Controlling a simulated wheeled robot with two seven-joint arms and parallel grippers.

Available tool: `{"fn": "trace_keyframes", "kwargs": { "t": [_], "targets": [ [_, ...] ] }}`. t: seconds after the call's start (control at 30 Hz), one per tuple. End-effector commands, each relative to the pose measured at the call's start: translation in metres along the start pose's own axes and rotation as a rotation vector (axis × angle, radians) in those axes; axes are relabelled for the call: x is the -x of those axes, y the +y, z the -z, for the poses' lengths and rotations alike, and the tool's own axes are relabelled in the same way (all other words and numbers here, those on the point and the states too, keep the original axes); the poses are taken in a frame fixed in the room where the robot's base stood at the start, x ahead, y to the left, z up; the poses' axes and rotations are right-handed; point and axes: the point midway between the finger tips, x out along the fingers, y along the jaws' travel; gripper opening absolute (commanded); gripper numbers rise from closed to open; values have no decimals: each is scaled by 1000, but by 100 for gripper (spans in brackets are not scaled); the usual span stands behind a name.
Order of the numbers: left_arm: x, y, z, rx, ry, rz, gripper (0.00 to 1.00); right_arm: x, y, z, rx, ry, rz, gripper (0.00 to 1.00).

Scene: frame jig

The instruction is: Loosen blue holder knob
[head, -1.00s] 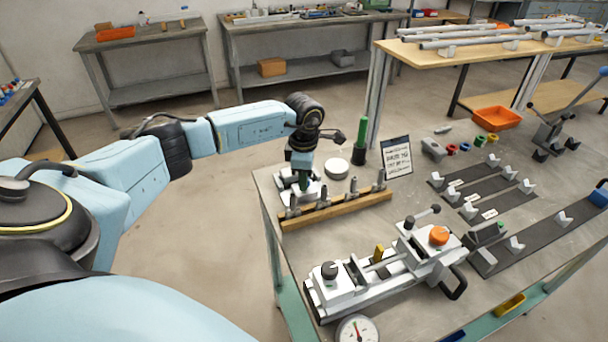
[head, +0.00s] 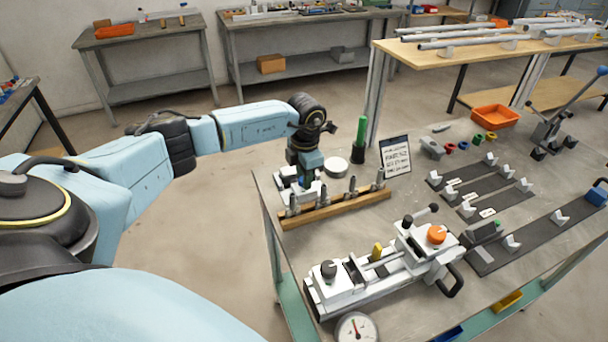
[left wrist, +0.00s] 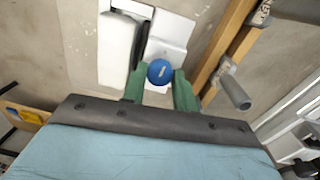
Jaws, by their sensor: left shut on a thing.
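The blue knob (left wrist: 160,72) sits between the green fingertips of my left gripper (left wrist: 159,88) in the left wrist view. The gripper is shut on it. The knob belongs to a white holder (left wrist: 172,30) with a metal plate on the table. In the head view my left gripper (head: 304,180) points down at the holder, at the table's left end behind the wooden rack. There the gripper hides most of the knob and holder. My right gripper does not show in either view.
A wooden rack (head: 335,206) with upright metal pegs stands close beside the holder. A green-handled tool (head: 361,135), a round white disc (head: 336,165) and a printed card (head: 396,156) stand behind. A white clamp jig with an orange knob (head: 436,234) lies in front.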

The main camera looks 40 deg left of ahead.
Motion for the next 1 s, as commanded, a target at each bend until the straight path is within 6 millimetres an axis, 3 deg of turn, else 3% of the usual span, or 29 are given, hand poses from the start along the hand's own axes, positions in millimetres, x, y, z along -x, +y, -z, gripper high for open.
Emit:
{"fn": "trace_keyframes", "kwargs": {
  "t": [0.37,0.4,0.53,1.0],
  "targets": [
    [1,1,0,5,0,-3,6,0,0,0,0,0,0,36],
    [1,1,0,4,0,-3,34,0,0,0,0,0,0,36],
    [1,1,0,3,0,-2,50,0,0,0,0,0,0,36],
    [0,0,0,-9,-1,-1,50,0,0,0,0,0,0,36]
  ]
}}
